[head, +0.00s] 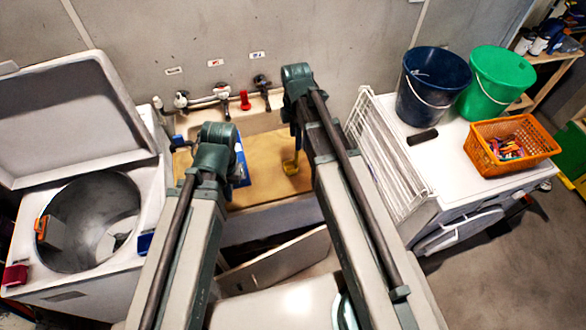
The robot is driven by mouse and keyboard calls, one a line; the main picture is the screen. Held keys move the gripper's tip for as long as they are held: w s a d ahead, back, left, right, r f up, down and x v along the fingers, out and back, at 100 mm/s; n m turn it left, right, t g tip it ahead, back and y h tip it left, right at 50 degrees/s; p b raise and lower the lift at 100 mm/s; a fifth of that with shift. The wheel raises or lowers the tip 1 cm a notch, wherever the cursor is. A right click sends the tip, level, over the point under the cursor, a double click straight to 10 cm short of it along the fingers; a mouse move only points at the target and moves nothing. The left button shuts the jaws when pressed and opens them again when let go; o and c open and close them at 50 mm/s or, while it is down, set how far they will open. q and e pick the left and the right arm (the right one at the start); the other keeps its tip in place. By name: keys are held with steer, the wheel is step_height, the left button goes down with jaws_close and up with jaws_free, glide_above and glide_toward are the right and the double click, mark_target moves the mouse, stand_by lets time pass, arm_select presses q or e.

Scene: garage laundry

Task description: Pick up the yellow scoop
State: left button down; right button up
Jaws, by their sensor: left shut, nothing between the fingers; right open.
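The yellow scoop (291,167) is in the utility sink, toward its right side. Its bowl shows low against the tan basin floor, and its upper part rises toward my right arm. My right gripper (297,132) is open, small and dark just above the scoop, partly hidden by my arm; I cannot tell whether it touches the scoop. My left arm reaches over the sink's left part. Its gripper is hidden behind the arm's teal joint.
A blue object (241,164) is in the sink beside my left arm. Taps (222,95) line the back wall. An open top-load washer (60,285) stands left. A white drying rack (385,150), blue bucket (428,100), green bucket (492,85) and orange basket (540,142) are right.

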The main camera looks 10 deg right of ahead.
step_height(320, 180, down, 5)
steer(key=b, duration=0.3)
steer(key=shift+r, duration=0.2)
steer(key=shift+f, duration=0.1)
steer(key=b, duration=0.6)
glide_above(295, 168)
step_height(295, 168, down, 5)
steer(key=shift+d+f, duration=0.1)
jaws_close()
